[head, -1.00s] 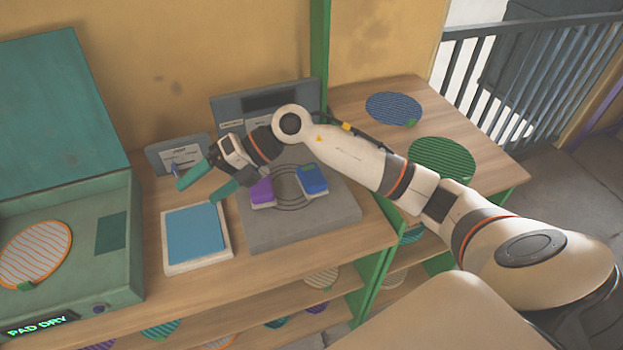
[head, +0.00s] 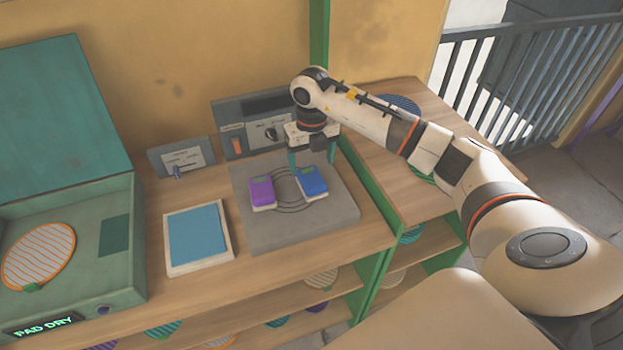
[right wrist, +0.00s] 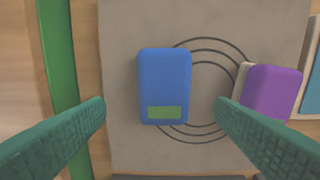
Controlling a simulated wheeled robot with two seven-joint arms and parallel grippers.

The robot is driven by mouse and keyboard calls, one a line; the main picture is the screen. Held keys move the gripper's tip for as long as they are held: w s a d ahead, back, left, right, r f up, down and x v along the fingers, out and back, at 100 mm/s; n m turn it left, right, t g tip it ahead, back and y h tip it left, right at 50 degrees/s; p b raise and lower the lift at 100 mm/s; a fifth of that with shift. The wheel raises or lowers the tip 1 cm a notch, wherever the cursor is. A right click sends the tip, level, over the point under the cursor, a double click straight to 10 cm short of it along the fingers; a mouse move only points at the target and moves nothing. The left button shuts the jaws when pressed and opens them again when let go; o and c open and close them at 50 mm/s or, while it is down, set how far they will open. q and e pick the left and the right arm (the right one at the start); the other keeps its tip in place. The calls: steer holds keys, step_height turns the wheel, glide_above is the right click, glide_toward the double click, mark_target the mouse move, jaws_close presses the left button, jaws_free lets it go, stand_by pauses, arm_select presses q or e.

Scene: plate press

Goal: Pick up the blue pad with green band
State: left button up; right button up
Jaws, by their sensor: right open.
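The blue pad (head: 311,181) lies on the right part of the grey plate (head: 265,232). Its green band faces up in the right wrist view, on the near end of the pad (right wrist: 165,85). A purple pad (head: 262,191) lies to its left on the same plate. My right gripper (head: 312,158) points down just behind and above the blue pad in the head view. In the right wrist view its open fingers (right wrist: 162,110) stand on either side of the blue pad, apart from it, with nothing between them. My left gripper is not in view.
A tray with a light blue surface (head: 198,237) sits left of the plate. A green press with a raised lid (head: 60,115) stands at the far left, an orange-striped disc (head: 38,256) in it. A control box (head: 250,140) stands behind the plate. A green post (head: 318,45) rises behind.

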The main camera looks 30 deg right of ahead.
mark_target(312, 177)
steer(key=f, duration=0.1)
steer(key=f+p, duration=0.1)
steer(key=f, duration=0.1)
steer(key=f+p, duration=0.1)
steer(key=shift+s+a+f, duration=0.3)
steer(key=shift+s+f, duration=0.05)
steer(key=shift+f, duration=0.4)
steer(key=c, duration=1.1)
